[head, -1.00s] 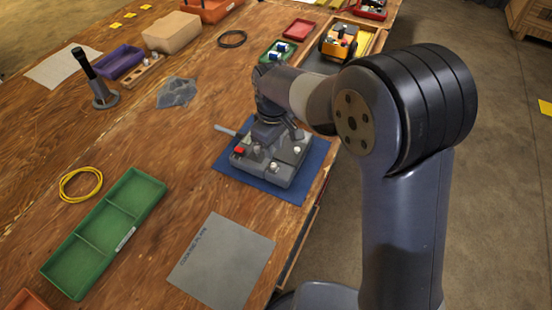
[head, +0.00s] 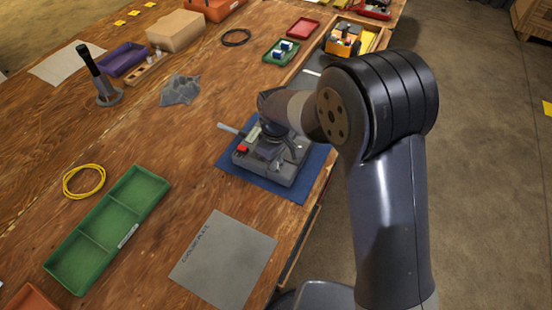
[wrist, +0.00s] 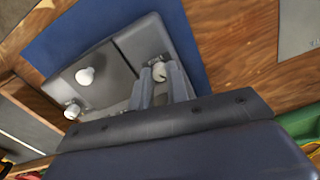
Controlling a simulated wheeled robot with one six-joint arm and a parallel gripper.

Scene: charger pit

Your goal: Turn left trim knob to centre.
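The grey control box (head: 285,175) sits on a blue mat (head: 228,170) near the table's right edge. It also shows in the wrist view (wrist: 125,95). There, two pale knobs, the larger one (wrist: 85,76) and a smaller one (wrist: 72,110), stand clear of my gripper. A third pale knob (wrist: 158,72) with a dark mark lies between my gripper's fingertips (wrist: 160,70). The fingers stand apart, one on each side of it. I see no clear grip on it. In the head view my wrist hides the fingers and most knobs.
A red button (head: 243,150) and a grey lever (head: 229,128) are on the box's left side. A green tray (head: 108,228), a grey sheet (head: 225,258) and a yellow cable ring (head: 84,181) lie nearby. Bare wood lies left of the mat.

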